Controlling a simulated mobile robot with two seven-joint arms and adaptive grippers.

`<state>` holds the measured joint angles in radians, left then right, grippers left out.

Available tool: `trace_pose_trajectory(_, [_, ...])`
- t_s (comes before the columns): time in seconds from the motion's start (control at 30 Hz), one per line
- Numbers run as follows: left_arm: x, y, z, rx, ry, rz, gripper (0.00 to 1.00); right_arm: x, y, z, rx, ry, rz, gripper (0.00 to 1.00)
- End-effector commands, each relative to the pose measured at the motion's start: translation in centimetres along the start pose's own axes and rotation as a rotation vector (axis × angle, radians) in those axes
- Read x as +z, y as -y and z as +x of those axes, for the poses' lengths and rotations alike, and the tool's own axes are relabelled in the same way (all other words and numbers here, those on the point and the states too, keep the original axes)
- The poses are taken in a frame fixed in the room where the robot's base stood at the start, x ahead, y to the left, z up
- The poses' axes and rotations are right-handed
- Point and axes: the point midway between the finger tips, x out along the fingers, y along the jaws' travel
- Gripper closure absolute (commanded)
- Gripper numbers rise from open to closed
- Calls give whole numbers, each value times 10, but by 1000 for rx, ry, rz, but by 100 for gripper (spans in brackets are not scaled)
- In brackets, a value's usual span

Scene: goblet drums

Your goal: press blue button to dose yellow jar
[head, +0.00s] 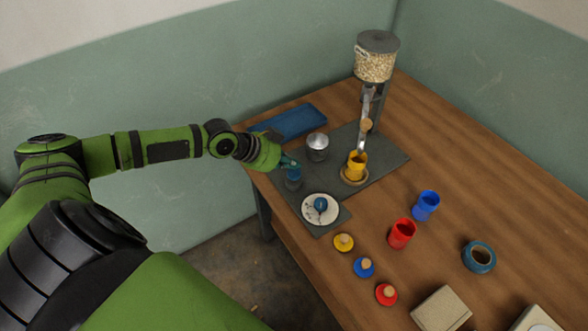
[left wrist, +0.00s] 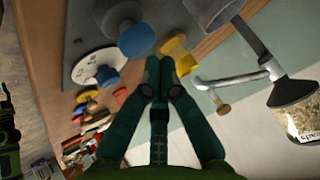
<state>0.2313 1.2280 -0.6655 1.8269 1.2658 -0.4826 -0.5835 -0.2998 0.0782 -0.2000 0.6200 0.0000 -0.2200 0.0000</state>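The blue button (head: 293,173) is a round blue cap on a short post at the left of the grey mat; it shows large in the left wrist view (left wrist: 136,41). My left gripper (head: 289,161) is just above it, its teal fingers together (left wrist: 159,66) with nothing seen between them. I cannot tell whether the fingertips touch the cap. The yellow jar (head: 357,164) stands upright on a round wooden coaster under the chute of a grain hopper (head: 375,63). It also shows in the left wrist view (left wrist: 177,50). My right gripper is not in view.
A white dial with a blue knob (head: 320,208) lies in front of the button, and a metal cup (head: 317,147) stands behind it. A blue tray (head: 292,122) is at the back. Red (head: 402,233) and blue (head: 426,205) jars and several lids stand to the right.

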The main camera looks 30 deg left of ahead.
Motion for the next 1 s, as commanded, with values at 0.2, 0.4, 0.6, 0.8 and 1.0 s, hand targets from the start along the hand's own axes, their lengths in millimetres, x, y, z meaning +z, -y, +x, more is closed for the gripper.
trace_pose_trajectory(0.2, [1,-1,1,0,0,0,100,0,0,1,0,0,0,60])
trace_pose_trajectory(0.4, [6,-3,6,1,0,0,100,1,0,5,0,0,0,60])
trace_pose_trajectory(0.6, [6,-2,6,0,0,0,100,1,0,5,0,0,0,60])
trace_pose_trajectory(0.8, [6,-3,6,0,0,0,100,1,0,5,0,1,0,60])
trace_pose_trajectory(1.0, [8,-3,8,0,0,0,100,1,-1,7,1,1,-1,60])
